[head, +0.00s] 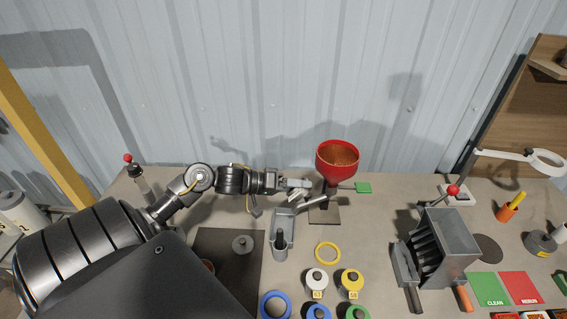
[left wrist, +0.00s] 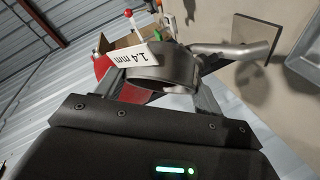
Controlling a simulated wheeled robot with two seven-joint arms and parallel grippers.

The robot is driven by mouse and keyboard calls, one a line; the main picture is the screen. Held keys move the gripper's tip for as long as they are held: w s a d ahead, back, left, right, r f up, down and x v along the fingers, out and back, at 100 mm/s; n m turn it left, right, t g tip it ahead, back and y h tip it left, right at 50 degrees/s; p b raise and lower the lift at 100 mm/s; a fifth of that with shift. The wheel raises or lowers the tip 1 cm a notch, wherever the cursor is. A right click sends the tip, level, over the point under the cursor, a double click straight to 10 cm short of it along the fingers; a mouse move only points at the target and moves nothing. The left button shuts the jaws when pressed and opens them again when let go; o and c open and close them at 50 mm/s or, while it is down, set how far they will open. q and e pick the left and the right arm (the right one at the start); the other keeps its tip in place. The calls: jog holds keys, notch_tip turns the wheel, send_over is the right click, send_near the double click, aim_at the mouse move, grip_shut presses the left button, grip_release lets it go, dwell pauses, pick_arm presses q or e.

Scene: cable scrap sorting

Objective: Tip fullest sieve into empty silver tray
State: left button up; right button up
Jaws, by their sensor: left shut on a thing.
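My left gripper (head: 294,185) reaches in beside the red funnel (head: 337,161), which holds copper-coloured bits. In the left wrist view its fingers (left wrist: 150,88) are shut on a dark grey round cup (left wrist: 168,72) with a white 1.4 mm tag (left wrist: 143,57). I cannot see into this cup, nor tell for certain that it is a sieve. I cannot pick out an empty silver tray for certain. My right gripper is out of view.
Several coloured rings, including a yellow one (head: 327,262), lie at the front. A slotted grey metal box (head: 463,240) stands right of centre. Green (head: 487,288) and red (head: 521,287) mats lie at the right. A dark mat (head: 215,240) lies left of the tray.

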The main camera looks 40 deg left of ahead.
pick_arm(q)
jog(key=shift+a+r, duration=0.1)
dwell(0.4)
jog(key=shift+a+n+t+h+b, duration=0.1)
jog(key=shift+n+t+h+b, duration=0.25)
jog(key=shift+h+b, duration=0.3)
jog(key=shift+b, duration=0.35)
jog(key=shift+n, duration=0.25)
jog(key=shift+a+r+n+t+h+b, duration=0.1)
jog(key=shift+a+n+t+h+b, duration=0.25)
jog(key=shift+b, duration=0.85)
jog(key=shift+s+a+f+n+t+h+b, duration=0.1)
jog(key=shift+a+f+n+t+h+b, duration=0.2)
jog(key=shift+f, duration=0.35)
jog(key=shift+a+f+n+t+h+b, duration=0.1)
jog(key=shift+a+f+n+t+b, duration=0.2)
jog(key=shift+f, duration=0.35)
jog(key=shift+a, duration=0.1)
jog(key=shift+a+n+t+h+p, duration=0.3)
jog(key=shift+n+t+h+p, duration=0.15)
jog(key=shift+n+p, duration=0.2)
